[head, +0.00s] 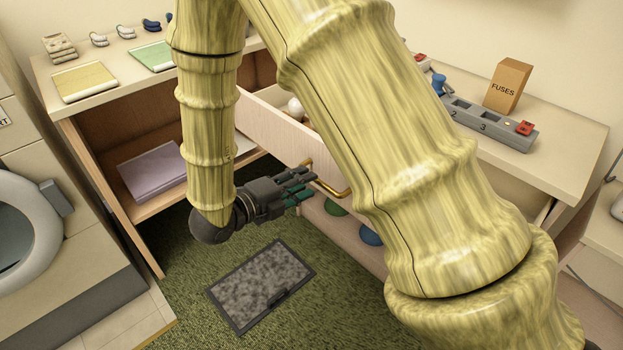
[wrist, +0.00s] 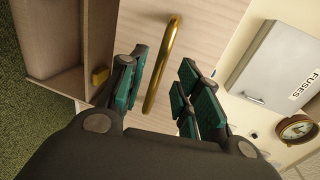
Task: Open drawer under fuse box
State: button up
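The wooden drawer (head: 268,122) stands partly pulled out of the desk, and its inside shows from above with a white round object (head: 295,108) in it. Its brass bar handle (head: 332,190) is on the front, partly hidden by my arm. My gripper (head: 303,186) is at the handle. In the wrist view my gripper (wrist: 160,92) is open, with the handle (wrist: 164,62) between its green-padded fingers and a gap on both sides. The grey fuse box (wrist: 272,68), labelled FUSES, is on the wall at the right of the wrist view.
The desk top (head: 565,135) carries a cardboard FUSES box (head: 507,84), a grey numbered strip (head: 490,125), and green and yellow pads. A purple folder (head: 152,171) lies on the left shelf. A grey mat (head: 262,285) lies on the green carpet. A washer-like machine stands left.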

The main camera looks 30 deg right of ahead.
jog(key=v, duration=0.7)
jog(key=shift+a, duration=0.25)
